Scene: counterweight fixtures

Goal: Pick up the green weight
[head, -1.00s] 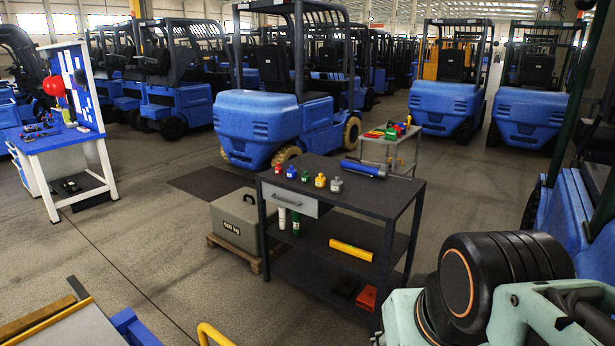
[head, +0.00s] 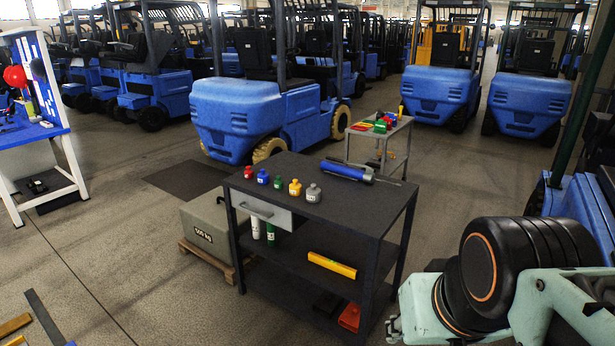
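The green weight (head: 278,182) is a small bottle-shaped piece with a knob on top. It stands upright on the dark top of the cart (head: 345,205), third in a slanted row. The red weight (head: 248,173) and the blue weight (head: 263,177) stand to its left. The yellow weight (head: 295,188) and the grey weight (head: 313,194) stand to its right. Part of my mint-green and black arm fills the lower right, apart from the cart. I cannot make out my gripper's fingers in the head view.
A blue cylindrical tool (head: 346,170) lies at the cart's back edge. A yellow level (head: 332,265) lies on its shelf. A grey 500 kg block (head: 207,234) sits on a pallet to the left. Forklifts stand behind. Open floor lies in front of the cart.

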